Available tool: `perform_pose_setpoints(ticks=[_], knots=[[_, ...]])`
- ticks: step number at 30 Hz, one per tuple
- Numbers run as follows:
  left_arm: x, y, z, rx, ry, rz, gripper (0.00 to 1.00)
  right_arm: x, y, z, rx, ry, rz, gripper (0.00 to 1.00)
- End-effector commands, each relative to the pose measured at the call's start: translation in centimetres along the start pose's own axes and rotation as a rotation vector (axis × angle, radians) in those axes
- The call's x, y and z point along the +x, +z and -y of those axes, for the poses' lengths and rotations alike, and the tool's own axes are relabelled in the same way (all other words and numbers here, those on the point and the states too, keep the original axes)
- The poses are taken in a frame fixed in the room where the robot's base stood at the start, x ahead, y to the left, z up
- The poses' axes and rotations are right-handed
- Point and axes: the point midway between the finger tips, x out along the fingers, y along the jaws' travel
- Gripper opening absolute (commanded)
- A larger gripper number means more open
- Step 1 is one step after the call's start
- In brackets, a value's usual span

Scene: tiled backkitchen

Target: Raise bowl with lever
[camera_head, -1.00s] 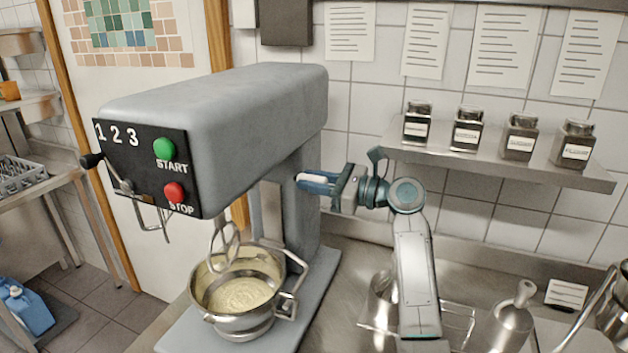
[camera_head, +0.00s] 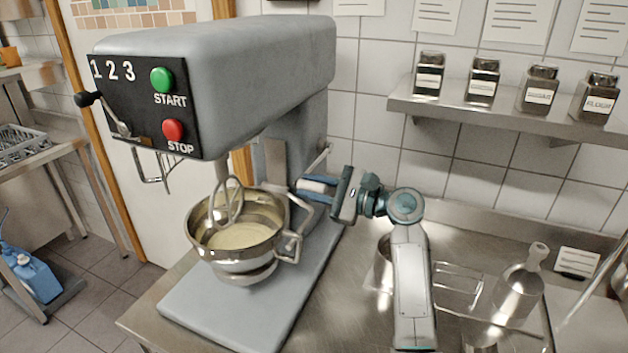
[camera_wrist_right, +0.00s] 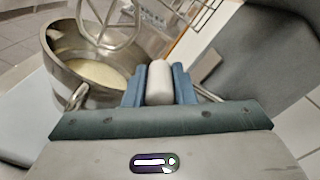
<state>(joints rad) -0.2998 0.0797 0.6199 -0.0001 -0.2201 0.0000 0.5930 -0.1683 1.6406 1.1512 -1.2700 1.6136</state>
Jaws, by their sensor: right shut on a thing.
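The grey mixer (camera_head: 235,75) stands on the counter with its steel bowl (camera_head: 240,252) under the whisk (camera_head: 232,203). The bowl holds pale batter and also shows in the right wrist view (camera_wrist_right: 92,95). The whisk hangs down inside the bowl rim. My right gripper (camera_head: 312,187) is beside the mixer's column, to the right of the bowl. Its blue fingers are shut on a pale lever handle (camera_wrist_right: 158,82), which largely hides behind them in the head view. A thin metal rod (camera_head: 322,157) shows just above the fingers. My left gripper is out of view.
The mixer front has a green START button (camera_head: 162,80), a red STOP button (camera_head: 173,131) and a black-knobbed speed lever (camera_head: 88,99). A wall shelf (camera_head: 510,115) with several jars is at the right. Steel containers (camera_head: 517,292) stand on the counter below.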

Motion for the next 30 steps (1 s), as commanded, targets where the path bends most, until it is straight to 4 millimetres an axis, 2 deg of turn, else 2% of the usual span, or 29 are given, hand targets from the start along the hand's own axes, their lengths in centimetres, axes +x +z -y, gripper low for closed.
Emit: perform_pose_setpoints(ticks=[15, 16, 19, 30], knots=[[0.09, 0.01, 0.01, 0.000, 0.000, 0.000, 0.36, -0.01, -0.57, -0.47, 0.006, 0.003, -0.001, 0.00], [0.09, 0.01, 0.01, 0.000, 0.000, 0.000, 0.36, -0.01, -0.57, -0.47, 0.006, 0.003, -0.001, 0.27], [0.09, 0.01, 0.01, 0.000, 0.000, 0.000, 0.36, -0.01, -0.54, -0.44, 0.006, 0.002, -0.001, 0.45], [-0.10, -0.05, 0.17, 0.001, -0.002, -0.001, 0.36, 0.05, -0.44, -0.25, 0.004, 0.001, 0.000, 0.45]])
